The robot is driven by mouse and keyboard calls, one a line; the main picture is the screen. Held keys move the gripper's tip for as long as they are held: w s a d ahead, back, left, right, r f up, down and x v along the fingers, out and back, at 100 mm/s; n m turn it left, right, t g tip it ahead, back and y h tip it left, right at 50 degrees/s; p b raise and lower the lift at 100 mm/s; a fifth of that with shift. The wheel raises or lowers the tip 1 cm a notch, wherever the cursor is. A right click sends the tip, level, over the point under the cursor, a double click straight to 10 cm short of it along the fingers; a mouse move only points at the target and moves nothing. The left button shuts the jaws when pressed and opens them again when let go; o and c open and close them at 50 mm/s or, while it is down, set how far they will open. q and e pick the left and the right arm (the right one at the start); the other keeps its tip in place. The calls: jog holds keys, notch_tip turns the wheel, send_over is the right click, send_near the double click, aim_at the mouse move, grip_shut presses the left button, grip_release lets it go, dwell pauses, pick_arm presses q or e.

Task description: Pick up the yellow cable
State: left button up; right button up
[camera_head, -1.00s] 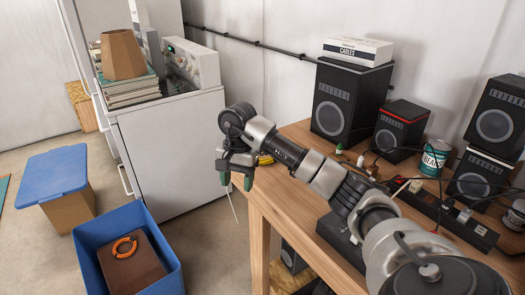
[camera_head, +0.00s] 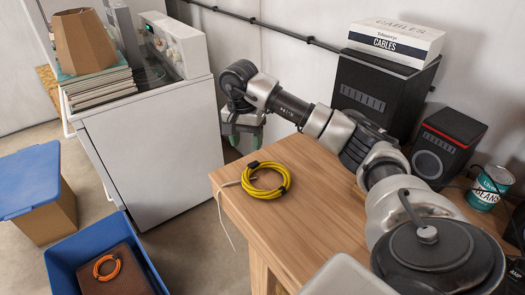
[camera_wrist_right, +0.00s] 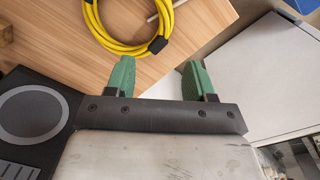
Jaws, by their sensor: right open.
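The yellow cable (camera_head: 265,180) lies coiled near the left corner of the wooden table (camera_head: 300,222), with black wraps on the coil and a thin pale lead hanging over the edge. My right gripper (camera_head: 244,138) is up behind the coil, beyond the table's far edge and apart from the cable. In the right wrist view, its green fingers (camera_wrist_right: 157,82) are spread with nothing between them. The yellow cable (camera_wrist_right: 135,28) shows there beyond the fingertips, partly cut off by the top of the picture. My left gripper is not in view.
A white cabinet (camera_head: 165,155) stands left of the table. Black speakers (camera_head: 372,98) and a bean can (camera_head: 489,187) stand at the back right. A blue bin (camera_head: 75,262) with an orange cable (camera_head: 107,268) is on the floor. The table around the coil is clear.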

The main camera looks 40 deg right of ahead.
aim_at(248, 170)
jog(key=f, duration=0.2)
jog(key=f+p, duration=0.1)
jog(key=f, duration=0.1)
jog(key=shift+s+a, duration=0.15)
jog(key=shift+s, duration=0.25)
jog(key=shift+w+f, duration=0.1)
jog(key=shift+f, duration=0.3)
notch_tip(248, 170, down, 4)
jog(key=shift+f+p, duration=0.15)
jog(key=shift+p, duration=0.7)
jog(key=shift+f, duration=0.55)
jog(key=shift+r, duration=0.1)
grip_shut()
